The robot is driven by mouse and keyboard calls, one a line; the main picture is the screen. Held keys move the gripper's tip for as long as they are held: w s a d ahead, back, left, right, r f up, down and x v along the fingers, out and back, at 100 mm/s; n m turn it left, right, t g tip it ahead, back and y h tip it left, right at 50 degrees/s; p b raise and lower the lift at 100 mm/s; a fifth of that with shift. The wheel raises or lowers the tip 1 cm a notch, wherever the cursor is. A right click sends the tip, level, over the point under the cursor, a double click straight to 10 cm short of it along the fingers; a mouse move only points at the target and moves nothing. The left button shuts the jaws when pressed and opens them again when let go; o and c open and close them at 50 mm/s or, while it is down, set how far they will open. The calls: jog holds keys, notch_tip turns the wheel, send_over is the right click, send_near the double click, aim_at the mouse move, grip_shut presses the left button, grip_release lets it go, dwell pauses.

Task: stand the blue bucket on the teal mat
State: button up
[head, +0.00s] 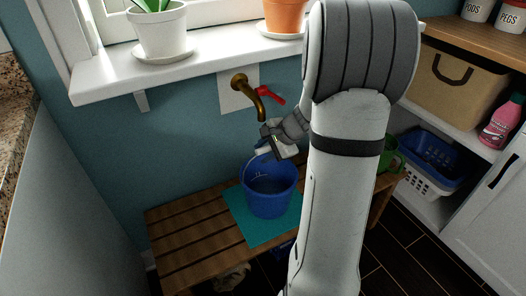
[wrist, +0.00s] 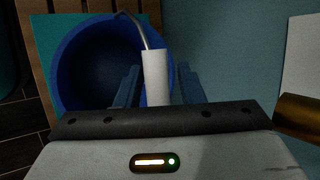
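The blue bucket (head: 270,190) stands upright on the teal mat (head: 236,209), which lies on a slatted wooden bench. Its wire handle is raised and carries a white grip (wrist: 156,75). My gripper (head: 270,150) is just above the bucket's rim, at the handle. In the wrist view my gripper's two fingers (wrist: 157,85) stand on either side of the white grip, with narrow gaps showing, so they look slightly open around it. The bucket's inside looks dark and empty. My arm hides part of the bench to the right of the mat.
A brass tap (head: 248,95) with a red lever juts from the wall close above my gripper. The slatted bench (head: 190,235) is clear left of the mat. A green container (head: 390,157) is behind my arm, and shelves with baskets stand at the right.

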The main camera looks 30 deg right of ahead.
jog(key=shift+o, duration=0.3)
jog(key=shift+s+d+r+p, duration=0.15)
jog(key=shift+r+p, duration=0.2)
jog(key=shift+r, duration=0.1)
jog(key=p+v, duration=0.4)
jog(key=v, duration=0.7)
jog(key=s+a+n+g+h, duration=0.4)
jog(key=s+a+n, duration=1)
jog(key=a+n, duration=0.2)
jog(key=shift+s+a+r+g, duration=0.25)
jog(key=shift+a+r+g, duration=0.15)
jog(key=shift+a, duration=0.7)
